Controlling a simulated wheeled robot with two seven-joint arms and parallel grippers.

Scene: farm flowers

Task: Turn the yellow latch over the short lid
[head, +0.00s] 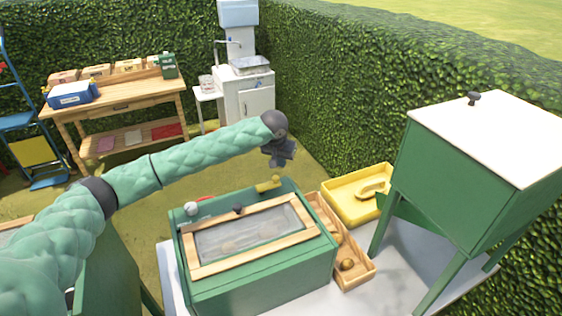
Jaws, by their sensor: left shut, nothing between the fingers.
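A green box (262,283) stands on a pale tabletop in the lower middle of the head view. A wood-framed glass lid (250,232) lies flat on its top, with a small dark knob (238,209) at its back edge. The yellow latch (268,185) sits at the box's back edge, right of the knob. I cannot tell which part is the short lid. My left gripper (279,163) is shut and empty, pointing down just above and behind the latch, apparently apart from it. My right gripper is not in view.
A wooden tray (357,274) with round items and a yellow tray (345,206) lie right of the box. A green cabinet on legs (450,180) stands further right. A wooden bench (120,98) and a sink unit (247,97) stand behind, before a hedge.

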